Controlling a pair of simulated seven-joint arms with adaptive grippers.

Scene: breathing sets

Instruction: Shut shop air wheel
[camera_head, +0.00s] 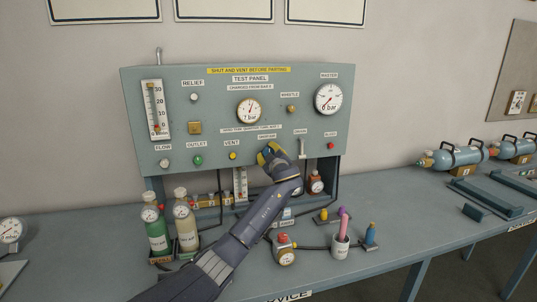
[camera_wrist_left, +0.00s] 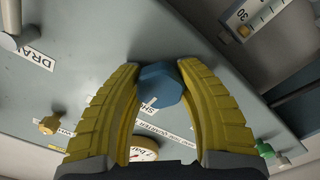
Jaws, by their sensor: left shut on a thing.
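The shop air wheel is a blue, many-sided knob (camera_wrist_left: 160,85) on the front of the grey test panel (camera_head: 220,110). My left gripper (camera_head: 268,153) reaches up to the panel's lower edge, just below the shop air label, and hides the wheel in the head view. In the left wrist view its yellow fingers (camera_wrist_left: 160,92) are closed on the wheel from both sides. A label beside the wheel is partly covered by it and the fingers. My right gripper is in neither view.
The panel carries a test gauge (camera_head: 248,111), a master gauge (camera_head: 328,98), a green outlet knob (camera_head: 198,160) and a yellow vent knob (camera_head: 232,156). Green and beige bottles (camera_head: 157,232) stand at the lower left. A cup (camera_head: 340,246) and small fittings stand right of my arm.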

